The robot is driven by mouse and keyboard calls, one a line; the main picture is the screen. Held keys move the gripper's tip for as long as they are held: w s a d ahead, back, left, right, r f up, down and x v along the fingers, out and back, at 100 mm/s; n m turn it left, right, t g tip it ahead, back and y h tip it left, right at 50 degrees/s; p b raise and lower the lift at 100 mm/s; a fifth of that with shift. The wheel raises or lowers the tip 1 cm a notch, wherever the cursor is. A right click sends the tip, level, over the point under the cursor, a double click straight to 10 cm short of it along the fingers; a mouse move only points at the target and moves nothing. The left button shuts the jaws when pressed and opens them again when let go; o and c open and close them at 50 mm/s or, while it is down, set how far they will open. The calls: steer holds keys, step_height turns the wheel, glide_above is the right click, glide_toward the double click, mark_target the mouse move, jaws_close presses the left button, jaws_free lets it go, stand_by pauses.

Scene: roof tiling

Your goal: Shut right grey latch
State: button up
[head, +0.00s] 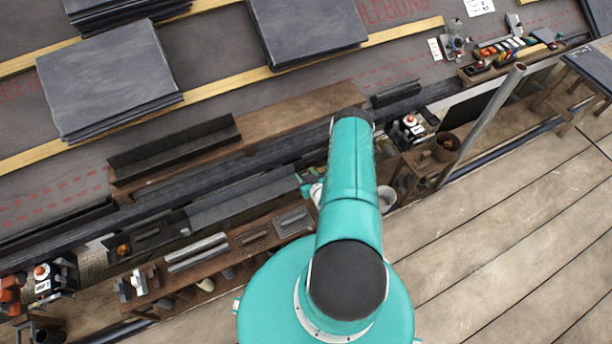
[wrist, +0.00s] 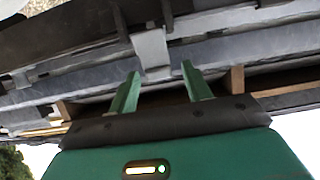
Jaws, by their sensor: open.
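In the wrist view my gripper (wrist: 160,72) is open, its two green fingers apart with nothing held between them. Just beyond the fingertips a light grey bracket-like piece (wrist: 152,48) crosses the long grey rails; it may be the right grey latch, but I cannot tell whether it is open or shut. Whether a fingertip touches it is unclear. In the head view my arm covers the spot, and only a small teal part of my gripper (head: 308,188) shows beside the grey gutter. No latch can be made out there.
Dark slate stacks (head: 108,80) lie on the roof above the gutter (head: 240,199). A wooden tool shelf (head: 225,250) runs below it. A brown bucket (head: 446,146) and a slanted metal pipe (head: 490,112) stand to the right. The plank deck (head: 500,230) at lower right is clear.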

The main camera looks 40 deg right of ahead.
steer(key=c, duration=1)
steer(key=shift+w+g, duration=0.2)
steer(key=shift+g, duration=0.1)
steer(key=shift+w+d+f+g+y, duration=0.15)
steer(key=shift+w+g+y, duration=0.25)
steer(key=shift+g, duration=0.4)
steer(key=g, duration=0.2)
steer(key=w+f+g+y, duration=0.1)
steer(key=g, duration=0.1)
steer(key=w+f+g, duration=0.1)
steer(key=g, duration=0.1)
steer(key=shift+d+g+y, duration=0.3)
steer(key=shift+d+y, duration=0.05)
steer(key=shift+y, duration=0.05)
steer(key=shift+w+f+g+y, duration=0.15)
steer(key=shift+f+g+y, duration=0.4)
steer(key=shift+g, duration=0.75)
steer(key=shift+f, duration=0.15)
